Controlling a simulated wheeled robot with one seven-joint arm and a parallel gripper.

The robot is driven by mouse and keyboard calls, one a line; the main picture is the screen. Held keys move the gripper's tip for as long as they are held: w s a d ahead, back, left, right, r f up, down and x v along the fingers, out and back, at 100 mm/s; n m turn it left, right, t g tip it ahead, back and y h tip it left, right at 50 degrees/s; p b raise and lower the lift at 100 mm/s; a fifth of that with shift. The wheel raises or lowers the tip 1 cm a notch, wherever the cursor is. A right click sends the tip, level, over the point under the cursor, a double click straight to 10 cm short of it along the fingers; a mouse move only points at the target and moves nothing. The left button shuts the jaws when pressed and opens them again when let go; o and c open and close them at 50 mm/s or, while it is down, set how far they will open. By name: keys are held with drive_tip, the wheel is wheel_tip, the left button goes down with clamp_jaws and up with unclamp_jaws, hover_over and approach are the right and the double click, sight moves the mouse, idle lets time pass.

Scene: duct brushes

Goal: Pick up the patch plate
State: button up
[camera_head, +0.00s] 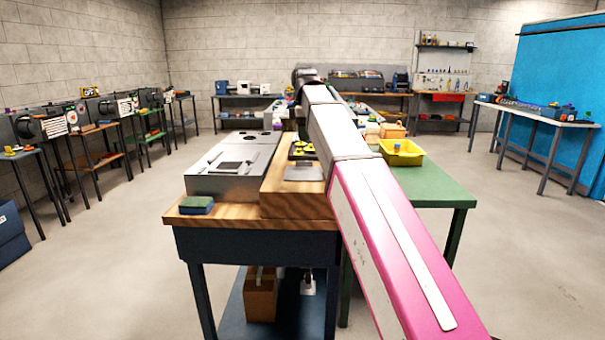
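A flat grey plate (304,173), which looks like the patch plate, lies near the front edge of a raised wooden block (285,200) on the workbench. My arm reaches forward from the lower right, over the bench, and its far end bends down beyond the block. The fingers of my gripper cannot be made out there, and I see nothing held. A long grey metal duct box (220,186) lies left of the block, with a dark rectangular opening and thin light pieces on its top.
A green and blue sponge (196,205) sits at the bench's front left corner. Yellow-and-black items (302,149) lie behind the plate. A yellow bin (401,152) stands on the green table (440,188) at right. The floor on both sides is open.

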sight(304, 171)
wheel_tip(304, 171, down, 9)
drive_tip(key=shift+f, duration=0.2)
clamp_jaws()
idle(0.3)
